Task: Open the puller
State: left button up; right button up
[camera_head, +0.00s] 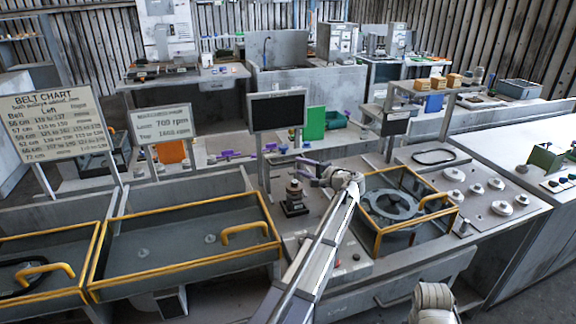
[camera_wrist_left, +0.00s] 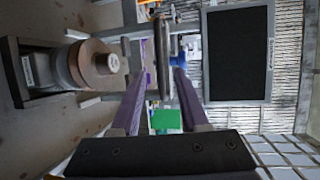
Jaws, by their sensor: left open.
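A small device with a dark square base and a brownish round stack (camera_head: 294,196) stands on the bench left of my left forearm. It may be the puller, but I cannot tell for sure. In the left wrist view this device (camera_wrist_left: 88,66) lies at the left, outside the fingers. My left gripper (camera_head: 304,168), with purple fingers, is just above and right of its top in the head view. The gripper (camera_wrist_left: 160,78) is open. A thin upright bar (camera_wrist_left: 161,58) shows between the fingers; its depth is unclear. My right gripper is out of view.
A dark monitor (camera_head: 277,111) stands behind the gripper. A yellow-framed box with a round housing part (camera_head: 391,203) is right of my forearm. Yellow-railed trays (camera_head: 185,245) lie left. A green panel (camera_head: 313,123) stands at the back. Round knobs (camera_head: 476,188) sit on the right bench.

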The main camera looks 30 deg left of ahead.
aim_at(289, 162)
pick_arm(q)
jog(key=b+x, duration=0.1)
jog(key=x, duration=0.6)
jog(key=shift+a, duration=0.3)
grip_shut()
jog(key=shift+s+d, duration=0.1)
dwell(1.1)
